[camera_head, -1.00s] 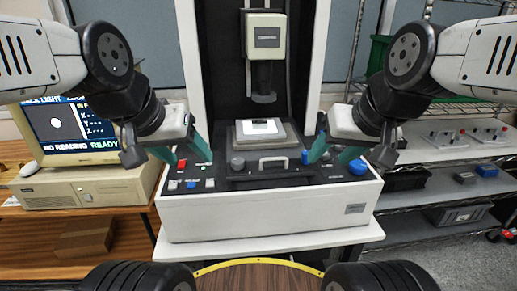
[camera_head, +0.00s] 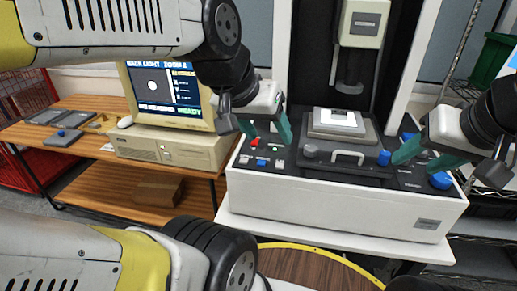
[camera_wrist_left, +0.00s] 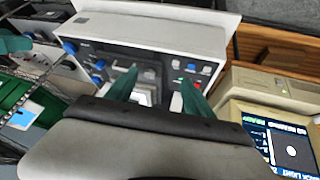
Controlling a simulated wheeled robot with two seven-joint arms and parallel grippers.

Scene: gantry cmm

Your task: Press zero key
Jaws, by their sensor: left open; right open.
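The measuring machine's base (camera_head: 330,205) has a dark control panel on top. At the panel's left end are a red button (camera_head: 255,142), a lit green spot (camera_head: 275,149), a blue key (camera_head: 262,161) and pale keys (camera_head: 280,163). Labels are too small to read, so I cannot tell which is the zero key. My left gripper (camera_head: 267,131) is open and empty, its fingers pointing down above and behind these keys. In the left wrist view its green fingers (camera_wrist_left: 160,92) are spread before the panel. My right gripper (camera_head: 413,160) is open over the panel's right end.
A blue knob (camera_head: 384,157) and a larger blue knob (camera_head: 441,180) stand near my right gripper. A handle (camera_head: 348,157) and a stage (camera_head: 340,122) lie between the grippers. A computer with a monitor (camera_head: 165,92) stands left on a wooden table (camera_head: 85,175).

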